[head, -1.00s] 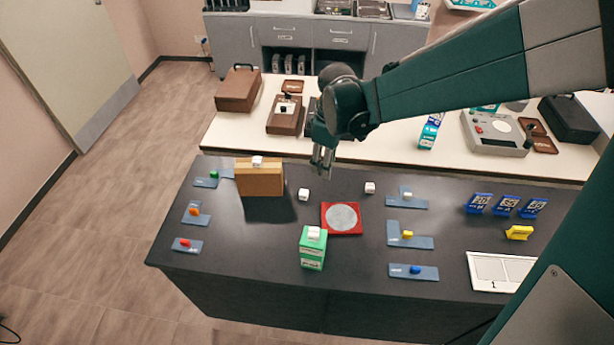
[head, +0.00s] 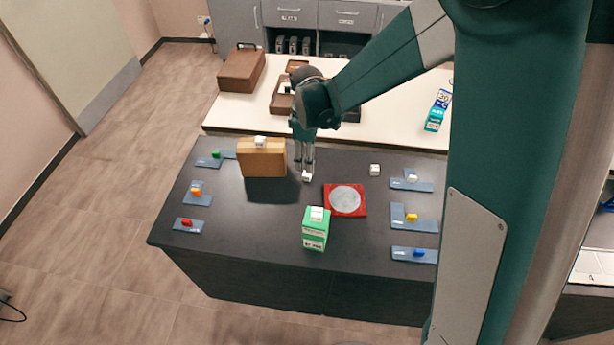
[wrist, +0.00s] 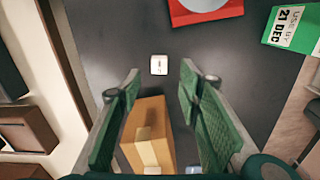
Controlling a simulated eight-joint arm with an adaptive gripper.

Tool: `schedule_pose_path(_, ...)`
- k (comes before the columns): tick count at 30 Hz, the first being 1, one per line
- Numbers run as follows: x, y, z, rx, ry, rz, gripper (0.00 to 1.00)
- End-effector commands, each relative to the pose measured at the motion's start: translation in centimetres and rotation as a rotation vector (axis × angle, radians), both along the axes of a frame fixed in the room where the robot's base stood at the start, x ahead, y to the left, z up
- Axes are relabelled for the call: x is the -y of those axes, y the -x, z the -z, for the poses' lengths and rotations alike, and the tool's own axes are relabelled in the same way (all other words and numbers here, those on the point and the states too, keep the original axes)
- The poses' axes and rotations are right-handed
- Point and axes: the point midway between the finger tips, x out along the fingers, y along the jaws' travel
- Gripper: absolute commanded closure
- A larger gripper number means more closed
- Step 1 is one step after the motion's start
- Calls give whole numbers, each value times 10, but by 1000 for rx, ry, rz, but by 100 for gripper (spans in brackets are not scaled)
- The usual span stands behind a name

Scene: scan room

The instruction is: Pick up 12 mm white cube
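A small white cube (head: 307,177) lies on the dark table, right of a cardboard box. In the wrist view the cube (wrist: 158,65) shows a dark mark on top, just ahead of and between my fingertips. My gripper (head: 304,167) points down over it in the head view. In the wrist view my gripper (wrist: 159,78) is open and empty, its green-padded fingers wide apart. Similar white cubes sit on the table to the right (head: 375,170), on the cardboard box (head: 260,141), on a green carton (head: 317,213) and on a blue mat (head: 412,178). Their exact sizes cannot be told.
The cardboard box (head: 262,160) stands close left of my gripper. A red plate with a grey disc (head: 361,208) and the green carton (head: 315,236) are nearer the front. Blue mats with coloured pieces line both sides. The table around the nearest cube is bare.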

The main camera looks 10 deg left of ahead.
Motion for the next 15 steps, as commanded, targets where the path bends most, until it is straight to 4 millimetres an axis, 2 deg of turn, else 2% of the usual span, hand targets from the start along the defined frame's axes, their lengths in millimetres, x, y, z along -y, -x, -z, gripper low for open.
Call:
schedule_pose_path(5,0,0,3,0,0,0,65)
schedule_pose_path(15,0,0,25,0,0,1,65)
